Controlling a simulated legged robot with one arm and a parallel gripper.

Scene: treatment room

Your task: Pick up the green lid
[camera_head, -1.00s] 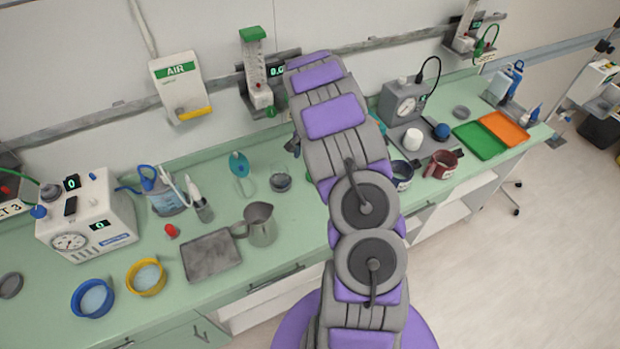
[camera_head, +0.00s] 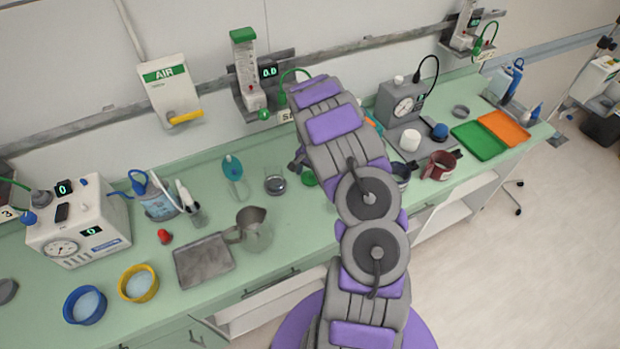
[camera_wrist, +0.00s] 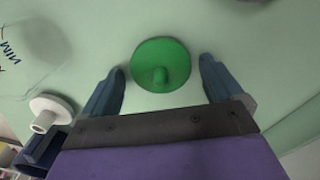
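The green lid (camera_wrist: 161,65) is a round disc with a small knob, lying on the pale green counter in the wrist view. In the head view only a sliver of the lid (camera_head: 309,178) shows beside my arm. My gripper (camera_wrist: 162,80) is open in the wrist view, with one blue-grey finger on each side of the lid and a gap to it on both sides. Nothing is between the fingers but the lid's near part as seen from above.
A glass jar (camera_head: 275,185) stands left of the lid, with a metal pitcher (camera_head: 250,228) and grey tray (camera_head: 204,261) nearer. A white knob-shaped piece (camera_wrist: 50,112) lies left of my gripper in the wrist view.

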